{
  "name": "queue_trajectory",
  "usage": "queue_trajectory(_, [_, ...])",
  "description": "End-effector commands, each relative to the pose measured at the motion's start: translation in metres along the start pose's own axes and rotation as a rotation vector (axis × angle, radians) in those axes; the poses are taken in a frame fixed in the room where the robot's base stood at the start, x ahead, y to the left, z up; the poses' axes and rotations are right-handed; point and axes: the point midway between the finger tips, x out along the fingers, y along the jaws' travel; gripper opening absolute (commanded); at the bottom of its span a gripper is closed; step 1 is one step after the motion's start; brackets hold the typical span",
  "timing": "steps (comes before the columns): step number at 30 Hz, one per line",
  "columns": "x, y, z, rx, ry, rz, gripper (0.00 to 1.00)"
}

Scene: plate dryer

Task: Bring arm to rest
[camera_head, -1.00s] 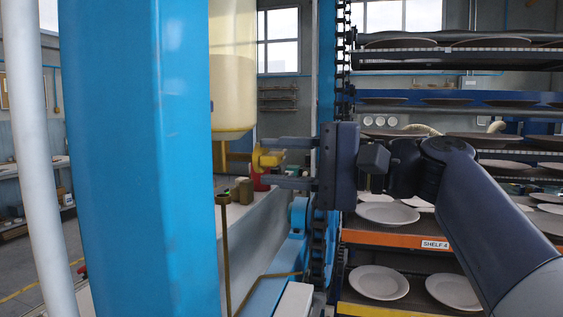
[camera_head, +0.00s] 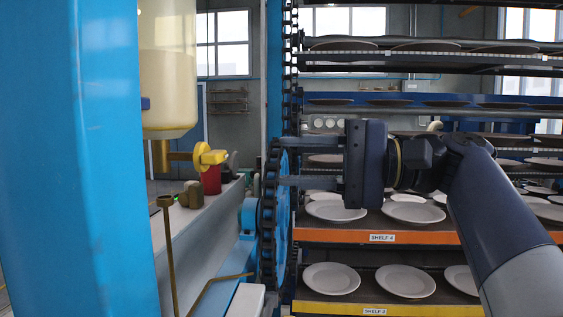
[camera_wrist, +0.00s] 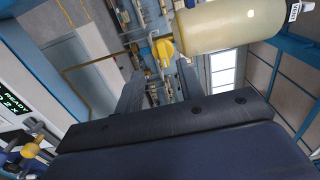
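My dark arm reaches in from the right in the head view, with its lower link sloping down to the bottom right corner. My gripper (camera_head: 283,170) points left, in front of the rack and the blue chain wheel. Its two fingers are apart with nothing between them. In the wrist view my gripper (camera_wrist: 160,88) also shows two separate fingers, with the bench area beyond. The yellow valve handle (camera_head: 208,157) is left of the fingertips in the head view, with a visible gap.
A plate rack (camera_head: 420,239) with several shelves of plates stands behind my arm. A blue post (camera_head: 75,150) fills the left. A cream tank (camera_head: 168,70) hangs above a red cup (camera_head: 211,181) on the bench. The blue chain wheel (camera_head: 281,215) stands close to my fingers.

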Motion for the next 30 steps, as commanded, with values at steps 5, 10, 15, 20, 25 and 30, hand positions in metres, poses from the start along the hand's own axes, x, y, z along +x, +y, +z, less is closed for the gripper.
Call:
queue_trajectory(5, [-0.002, 0.0, 0.0, 0.0, 0.0, 0.0, 0.36])
queue_trajectory(10, [-0.002, 0.0, 0.0, 0.0, 0.0, 0.0, 0.36])
queue_trajectory(15, [0.004, 0.0, 0.0, 0.0, -0.002, 0.0, 0.36])
queue_trajectory(20, [0.022, -0.001, 0.001, 0.001, -0.004, 0.0, 0.36])
queue_trajectory(25, [0.047, -0.001, 0.001, 0.001, -0.005, 0.0, 0.36])
queue_trajectory(30, [0.072, -0.001, 0.001, 0.0, -0.005, 0.001, 0.36])
